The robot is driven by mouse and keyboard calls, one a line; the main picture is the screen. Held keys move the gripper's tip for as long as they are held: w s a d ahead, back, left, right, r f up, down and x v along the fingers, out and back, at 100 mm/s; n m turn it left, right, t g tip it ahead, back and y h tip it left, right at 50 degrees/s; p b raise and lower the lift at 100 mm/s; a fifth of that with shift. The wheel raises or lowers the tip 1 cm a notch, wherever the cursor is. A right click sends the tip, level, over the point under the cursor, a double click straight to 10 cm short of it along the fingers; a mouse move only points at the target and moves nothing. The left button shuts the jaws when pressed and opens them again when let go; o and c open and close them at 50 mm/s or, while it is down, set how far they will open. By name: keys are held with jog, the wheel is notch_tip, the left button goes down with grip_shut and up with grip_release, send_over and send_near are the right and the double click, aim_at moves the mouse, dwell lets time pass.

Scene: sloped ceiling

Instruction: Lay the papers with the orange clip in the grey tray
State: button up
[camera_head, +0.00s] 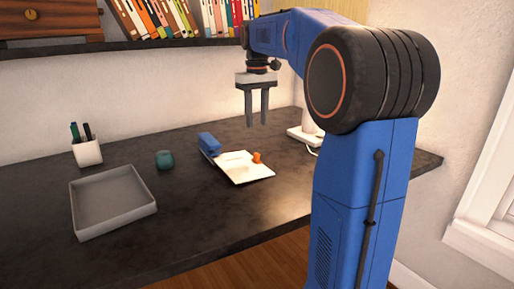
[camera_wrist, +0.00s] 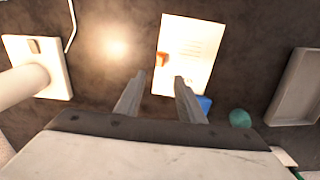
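The white papers (camera_head: 242,169) lie flat on the dark desk, with the orange clip (camera_head: 257,157) at one edge. The papers also show in the wrist view (camera_wrist: 196,48), with the orange clip (camera_wrist: 162,59) on their left edge. The grey tray (camera_head: 84,230) is empty on the desk at the left; part of it shows at the right edge of the wrist view (camera_wrist: 283,95). My gripper (camera_head: 257,122) hangs above the desk, pointing down, well above the papers. Its two fingers are apart with nothing between them, also in the wrist view (camera_wrist: 158,88).
A blue object (camera_head: 209,144) lies at the papers' back left edge. A teal object (camera_head: 164,160) stands between papers and tray. A white pen cup (camera_head: 88,152) is behind the tray. A white lamp base (camera_head: 300,134) stands right. A bookshelf (camera_head: 150,46) hangs above.

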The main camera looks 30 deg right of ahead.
aim_at(257, 154)
notch_tip(257, 154, down, 13)
jog(key=shift+r, duration=0.2)
dwell(0.3)
jog(key=shift+c, duration=0.3)
grip_shut()
jog(key=shift+s, duration=0.15)
jog(key=shift+s+a, duration=0.1)
jog(key=shift+s, duration=3.25)
jog(key=shift+o, duration=0.2)
grip_release()
